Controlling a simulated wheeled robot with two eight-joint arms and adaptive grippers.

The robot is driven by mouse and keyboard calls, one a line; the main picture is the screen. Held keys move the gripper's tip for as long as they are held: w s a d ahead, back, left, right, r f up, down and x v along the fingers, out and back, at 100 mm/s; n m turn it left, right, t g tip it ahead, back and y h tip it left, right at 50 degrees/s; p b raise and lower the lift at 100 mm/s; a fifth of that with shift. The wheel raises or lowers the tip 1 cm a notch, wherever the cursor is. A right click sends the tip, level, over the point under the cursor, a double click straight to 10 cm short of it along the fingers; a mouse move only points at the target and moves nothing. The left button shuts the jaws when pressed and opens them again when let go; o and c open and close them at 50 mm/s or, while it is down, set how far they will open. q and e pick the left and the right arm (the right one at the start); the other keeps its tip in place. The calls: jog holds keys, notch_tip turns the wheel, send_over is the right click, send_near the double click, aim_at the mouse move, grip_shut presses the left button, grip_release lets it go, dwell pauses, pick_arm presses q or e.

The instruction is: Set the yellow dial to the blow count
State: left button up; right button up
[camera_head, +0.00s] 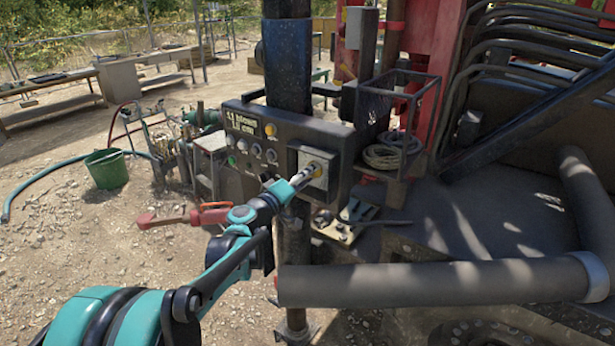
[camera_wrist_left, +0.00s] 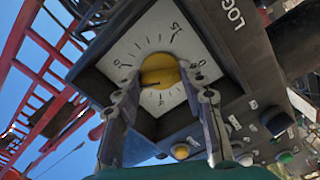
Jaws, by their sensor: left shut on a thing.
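The yellow dial (camera_wrist_left: 160,72) sits in the middle of a white scale plate (camera_wrist_left: 158,30) with black tick marks and numbers. In the head view the dial's plate (camera_head: 328,162) is on the right end of a dark control panel (camera_head: 285,128). My left gripper (camera_wrist_left: 166,88) is shut on the yellow dial, with one finger on each side of it. In the head view my left gripper (camera_head: 308,174) reaches the plate and covers most of the dial. The panel carries white lettering (camera_head: 242,122) that seems to read "11 blows" and "10 cm". My right gripper is not in view.
Several small knobs and lamps (camera_head: 256,150) sit on the panel left of the dial. A thick dark post (camera_head: 288,65) rises behind the panel. A green bucket (camera_head: 106,169) stands on the gravel, and a grey roller (camera_head: 430,282) lies in front.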

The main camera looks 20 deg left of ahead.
pick_arm(q)
jog(key=m, duration=0.4)
jog(key=shift+f+m, duration=0.15)
jog(key=shift+m, duration=2.15)
jog(key=o, duration=1.2)
jog(key=shift+c, duration=0.2)
jog(key=v, duration=1.2)
